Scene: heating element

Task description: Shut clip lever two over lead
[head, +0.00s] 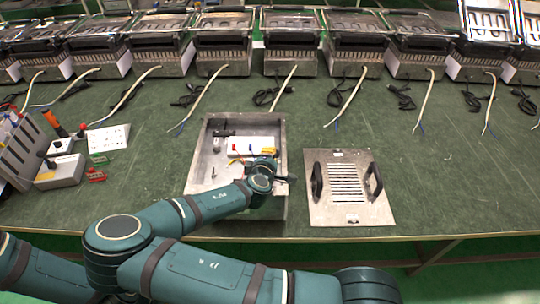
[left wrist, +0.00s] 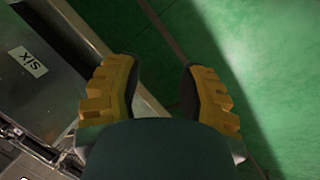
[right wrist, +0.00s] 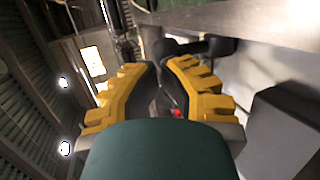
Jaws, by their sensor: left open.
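An open metal box (head: 279,215) stands near the table's front edge. Inside it lies a white block (head: 253,146) with small red and orange parts beside it. The separate clip levers and lead ends are too small to tell apart. One of my arms reaches over the box and hides its front part. In the left wrist view my left gripper (left wrist: 160,85) is open with nothing between its fingers. In the right wrist view my right gripper (right wrist: 160,72) has its fingers close together. A dark thing and a small red spot (right wrist: 176,112) show around the narrow gap; contact is unclear.
A slotted lid (head: 347,205) with two black handles lies right of the box. Several grill machines (head: 290,45) line the back, with loose cables before them. A grey rack (head: 20,150) and small cards stand at left. The right side of the table is clear.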

